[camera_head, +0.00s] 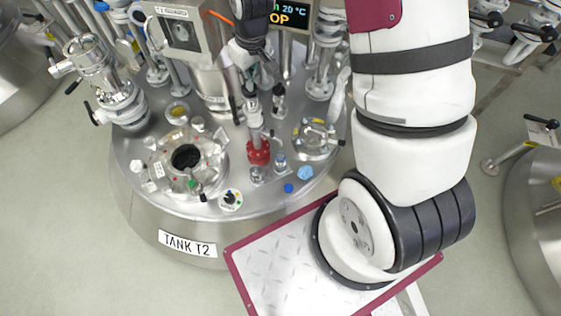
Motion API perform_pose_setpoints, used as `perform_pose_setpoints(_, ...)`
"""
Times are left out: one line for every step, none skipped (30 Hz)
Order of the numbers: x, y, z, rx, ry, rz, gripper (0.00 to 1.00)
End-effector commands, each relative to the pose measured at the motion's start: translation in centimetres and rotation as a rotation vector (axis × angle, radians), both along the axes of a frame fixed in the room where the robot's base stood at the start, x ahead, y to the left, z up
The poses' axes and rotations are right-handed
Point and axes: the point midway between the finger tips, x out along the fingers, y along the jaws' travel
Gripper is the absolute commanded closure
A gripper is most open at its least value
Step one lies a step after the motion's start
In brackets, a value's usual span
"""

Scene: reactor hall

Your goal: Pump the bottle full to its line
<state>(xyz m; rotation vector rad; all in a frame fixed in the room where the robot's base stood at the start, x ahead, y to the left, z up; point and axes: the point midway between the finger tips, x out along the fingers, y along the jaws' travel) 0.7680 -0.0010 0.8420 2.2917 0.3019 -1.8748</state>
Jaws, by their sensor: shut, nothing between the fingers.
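My gripper (249,72), dark and seen partly from above, is at the top middle over the lid of tank T2 (185,243). Its jaws are shut and empty, pointing down. Just below it on the lid stands an upright grey fitting with a red body (258,152), which looks like the pump. I cannot tell whether the gripper touches its top. A small clear vessel (280,162), perhaps the bottle, stands right beside the red body. Its line and any liquid level are too small to make out.
A round glass port (186,157) is at the lid's left, and a clamped port (316,139) is to the right. Blue caps (289,188) lie near the lid's front edge. A display (290,14) stands behind. A red-edged metal platform (285,270) is in front.

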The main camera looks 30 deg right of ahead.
Motion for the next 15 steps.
perform_pose_setpoints(-0.1, 0.0, 0.2, 0.0, 0.001, 0.0, 1.0)
perform_pose_setpoints(-0.1, 0.0, 0.4, 0.0, 0.0, 0.0, 1.0)
perform_pose_setpoints(-0.1, 0.0, 0.6, -0.001, 0.0, 0.0, 1.0)
perform_pose_setpoints(0.0, 0.0, 0.8, -0.001, 0.0, 0.0, 1.0)
perform_pose_setpoints(0.0, 0.0, 1.0, 0.0, -0.001, -0.001, 1.0)
perform_pose_setpoints(0.0, 0.0, 1.3, -0.001, -0.001, 0.0, 1.0)
perform_pose_setpoints(0.0, 0.0, 1.5, 0.0, -0.001, -0.001, 1.0)
perform_pose_setpoints(0.0, 0.0, 1.7, 0.0, -0.001, -0.001, 1.0)
perform_pose_setpoints(0.0, 0.0, 2.0, 0.0, -0.001, -0.001, 1.0)
perform_pose_setpoints(0.0, 0.0, 2.2, 0.0, -0.001, -0.001, 1.0)
perform_pose_setpoints(0.0, 0.0, 2.4, 0.0, -0.001, -0.001, 1.0)
perform_pose_setpoints(-0.1, 0.0, 2.6, 0.0, -0.001, -0.001, 1.0)
perform_pose_setpoints(-0.1, 0.0, 2.8, -0.001, -0.001, 0.0, 1.0)
perform_pose_setpoints(-0.1, 0.0, 3.0, -0.001, -0.001, 0.0, 1.0)
perform_pose_setpoints(0.0, 0.0, 3.2, -0.001, -0.001, 0.0, 1.0)
